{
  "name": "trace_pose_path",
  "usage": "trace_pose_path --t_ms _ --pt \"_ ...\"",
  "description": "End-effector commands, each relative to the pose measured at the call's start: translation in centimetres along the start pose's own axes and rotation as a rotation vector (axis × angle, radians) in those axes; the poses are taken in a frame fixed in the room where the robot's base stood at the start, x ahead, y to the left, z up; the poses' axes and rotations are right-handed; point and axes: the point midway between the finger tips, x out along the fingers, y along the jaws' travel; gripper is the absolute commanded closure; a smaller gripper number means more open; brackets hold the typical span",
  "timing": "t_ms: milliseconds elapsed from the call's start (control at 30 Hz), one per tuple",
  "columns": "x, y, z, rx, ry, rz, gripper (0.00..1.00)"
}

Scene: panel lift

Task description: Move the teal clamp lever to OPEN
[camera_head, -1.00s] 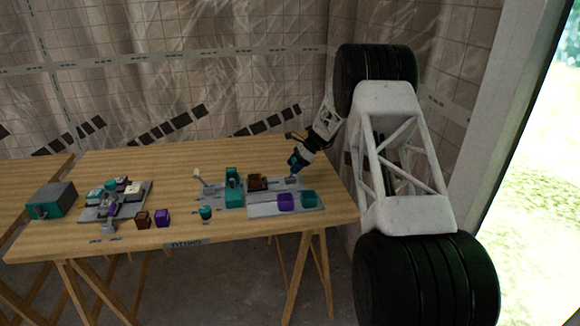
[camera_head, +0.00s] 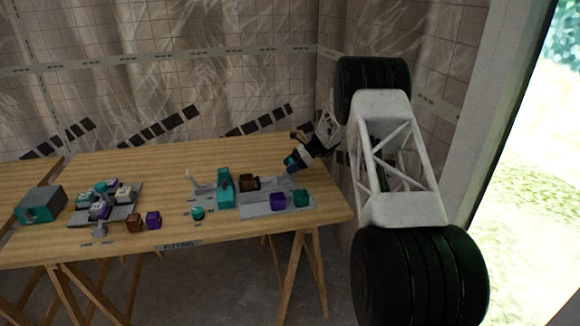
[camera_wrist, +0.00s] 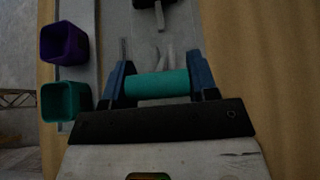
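In the wrist view a teal cylindrical bar (camera_wrist: 157,84), which looks like the clamp lever's grip, lies crosswise between the two blue fingers of my gripper (camera_wrist: 160,82). The fingers stand wide apart at its two ends. I cannot tell whether they press on it. Small grey prongs (camera_wrist: 168,58) show just beyond the bar. In the head view my gripper (camera_head: 291,163) is low over the right back part of the grey plate (camera_head: 262,211). The lever is too small and covered there to read its position. No OPEN marking is legible.
A purple block (camera_head: 278,202) and a teal block (camera_head: 301,198) sit at the plate's front right. Another fixture with several blocks stands farther left. The table's back is clear.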

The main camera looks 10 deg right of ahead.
Motion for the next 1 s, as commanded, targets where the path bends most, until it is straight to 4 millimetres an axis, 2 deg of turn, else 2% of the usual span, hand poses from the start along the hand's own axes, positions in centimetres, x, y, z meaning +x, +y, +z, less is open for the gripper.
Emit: trace_pose_path --t_ms 33,133,567,767,1000 --pt "0.0 0.0 -0.1 0.002 0.0 0.0 0.38" --pt "0.0 0.0 -0.1 0.001 0.0 0.0 0.23" --pt "-0.5 0.0 0.0 0.001 0.0 0.0 0.23" --pt "-2.3 0.0 -0.1 0.001 0.0 -0.001 0.23" --pt "-5.4 0.0 -0.1 0.001 0.0 -0.001 0.23"
